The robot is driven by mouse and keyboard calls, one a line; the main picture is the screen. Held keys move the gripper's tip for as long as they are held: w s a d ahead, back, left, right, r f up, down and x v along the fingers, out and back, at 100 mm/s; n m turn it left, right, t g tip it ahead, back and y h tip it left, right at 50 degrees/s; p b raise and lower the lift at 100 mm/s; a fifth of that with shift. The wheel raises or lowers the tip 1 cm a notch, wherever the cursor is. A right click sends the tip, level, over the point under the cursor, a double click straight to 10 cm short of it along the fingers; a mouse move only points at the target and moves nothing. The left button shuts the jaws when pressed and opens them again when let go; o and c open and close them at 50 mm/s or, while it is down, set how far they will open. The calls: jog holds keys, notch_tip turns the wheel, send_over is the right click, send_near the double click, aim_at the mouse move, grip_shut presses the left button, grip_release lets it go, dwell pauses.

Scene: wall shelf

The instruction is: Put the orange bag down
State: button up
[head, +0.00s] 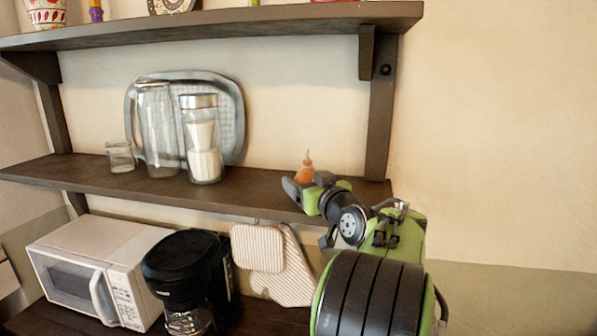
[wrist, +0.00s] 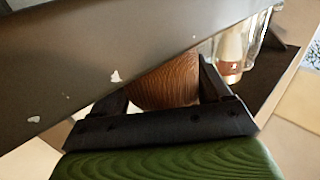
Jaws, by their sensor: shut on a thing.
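The orange bag (head: 304,172) is small, with a pointed top, and shows above my gripper at the right end of the middle shelf (head: 245,193). My gripper (head: 302,186) is shut on it. In the wrist view the bag (wrist: 165,80) looks brown-orange and ridged, and sits between the two dark fingers of my gripper (wrist: 160,95). A grey surface with pale chips covers part of it there. My arm hides the bag's lower part in the head view, so I cannot tell whether it touches the shelf.
A glass jar with a white filling (head: 203,150), a tall glass vase (head: 157,130), a small glass (head: 120,156) and a tray (head: 232,95) stand on the middle shelf's left. The shelf between jar and gripper is clear. A bracket (head: 381,105) rises at the right end.

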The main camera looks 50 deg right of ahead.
aim_at(299, 175)
jog(key=p+x, duration=0.1)
jog(key=x, duration=0.2)
jog(key=shift+w+a+r, duration=0.1)
jog(key=shift+r, duration=0.1)
jog(key=shift+w+d+f+p, duration=0.25)
jog(key=shift+w+f+p, duration=0.05)
jog(key=shift+s+a+f+b, duration=0.15)
jog(key=shift+s+b, duration=0.05)
jog(key=shift+b, duration=0.15)
jog(key=o, duration=1.5)
jog(key=shift+f, duration=0.1)
jog(key=shift+r, duration=0.2)
jog(key=b+v, duration=0.3)
jog(key=v, duration=0.9)
